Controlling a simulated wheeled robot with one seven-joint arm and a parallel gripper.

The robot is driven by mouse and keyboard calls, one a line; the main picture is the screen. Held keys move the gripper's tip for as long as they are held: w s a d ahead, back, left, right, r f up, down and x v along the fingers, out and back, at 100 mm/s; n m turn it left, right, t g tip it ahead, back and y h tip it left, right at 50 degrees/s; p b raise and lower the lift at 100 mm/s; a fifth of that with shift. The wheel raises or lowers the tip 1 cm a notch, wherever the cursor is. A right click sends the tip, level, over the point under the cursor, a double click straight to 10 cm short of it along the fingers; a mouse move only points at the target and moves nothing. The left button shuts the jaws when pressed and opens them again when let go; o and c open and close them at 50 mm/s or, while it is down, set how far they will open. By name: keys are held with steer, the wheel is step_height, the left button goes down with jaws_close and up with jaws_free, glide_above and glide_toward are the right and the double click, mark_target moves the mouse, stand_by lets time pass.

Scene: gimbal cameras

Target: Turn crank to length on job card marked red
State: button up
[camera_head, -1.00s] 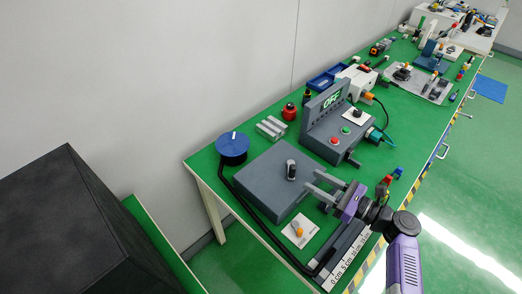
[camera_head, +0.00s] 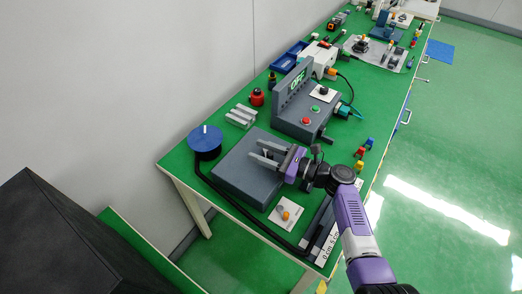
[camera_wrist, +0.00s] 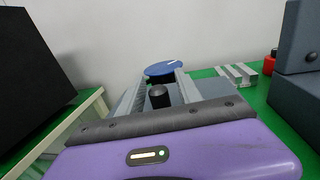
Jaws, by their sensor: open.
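My gripper (camera_head: 258,150) is open over the grey box (camera_head: 236,183), its two fingers pointing left. The crank's dark upright handle (camera_wrist: 158,96) stands between the fingers in the wrist view, with space on both sides. In the head view the fingers mostly hide it. A blue disc (camera_head: 205,140) with a white mark sits left of the box; it also shows beyond the fingertips in the wrist view (camera_wrist: 162,68). A black strip (camera_head: 240,212) runs from it to a white ruler scale (camera_head: 323,252). No red-marked job card can be made out.
A white plate with an orange knob (camera_head: 285,212) lies in front of the box. A grey console (camera_head: 300,118) with a lit "OFF" sign and buttons stands behind. Metal bars (camera_head: 241,116) and a red item (camera_head: 257,97) are near the wall. Small coloured pieces lie at the right edge.

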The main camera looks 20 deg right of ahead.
jaws_close()
steer(key=shift+a+h, duration=0.15)
steer(key=shift+h, duration=0.15)
